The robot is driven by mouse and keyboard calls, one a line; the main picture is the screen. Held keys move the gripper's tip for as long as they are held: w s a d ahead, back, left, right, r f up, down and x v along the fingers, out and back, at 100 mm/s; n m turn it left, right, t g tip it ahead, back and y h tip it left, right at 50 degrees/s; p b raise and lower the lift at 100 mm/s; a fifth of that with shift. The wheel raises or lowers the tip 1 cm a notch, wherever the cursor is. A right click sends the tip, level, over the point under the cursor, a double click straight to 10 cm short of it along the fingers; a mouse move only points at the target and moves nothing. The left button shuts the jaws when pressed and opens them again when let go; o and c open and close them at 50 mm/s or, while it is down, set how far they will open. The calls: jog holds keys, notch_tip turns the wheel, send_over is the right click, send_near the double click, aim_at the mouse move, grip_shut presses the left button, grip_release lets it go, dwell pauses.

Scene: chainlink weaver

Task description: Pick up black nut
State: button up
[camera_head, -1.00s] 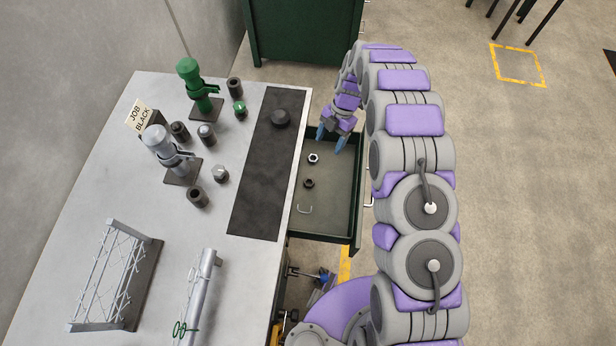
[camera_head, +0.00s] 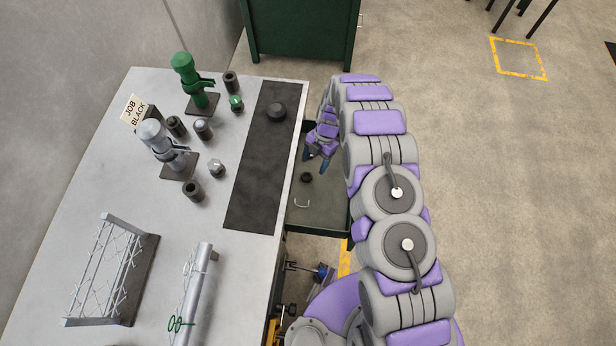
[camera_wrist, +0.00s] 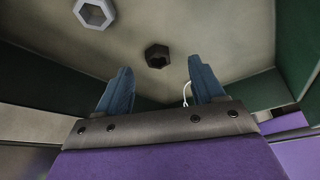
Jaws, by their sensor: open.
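The black nut (camera_head: 306,177) lies on the floor of the open drawer (camera_head: 322,208), beside the bench. In the wrist view the black nut (camera_wrist: 157,56) is hexagonal with a central hole, beyond and between the fingertips and apart from them. My gripper (camera_head: 315,165) is over the drawer, near the nut; in the wrist view my gripper (camera_wrist: 162,85) has its two blue fingers spread apart with nothing between them. A silver nut (camera_wrist: 94,12) lies to the left in the wrist view; in the head view it is hidden behind my gripper.
A thin white hook-shaped handle (camera_head: 302,203) lies in the drawer near the black nut. The bench (camera_head: 215,265) with a dark mat (camera_head: 262,165), nuts, bolts and two clamp stands borders the drawer on the left. The drawer walls (camera_wrist: 60,62) enclose the space.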

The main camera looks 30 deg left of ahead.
aim_at(307, 178)
jog(key=f, duration=0.1)
jog(key=s+a+f, duration=0.1)
jog(key=s+f, duration=0.1)
jog(key=f, duration=0.1)
jog(key=shift+a+b, duration=0.25)
jog(key=shift+b, duration=0.1)
jog(key=shift+s+d+f, duration=0.1)
jog(key=shift+s+f, duration=0.1)
jog(key=shift+f, duration=0.15)
jog(key=shift+d, duration=0.1)
jog(key=shift+c, duration=0.3)
jog(key=c, duration=1.1)
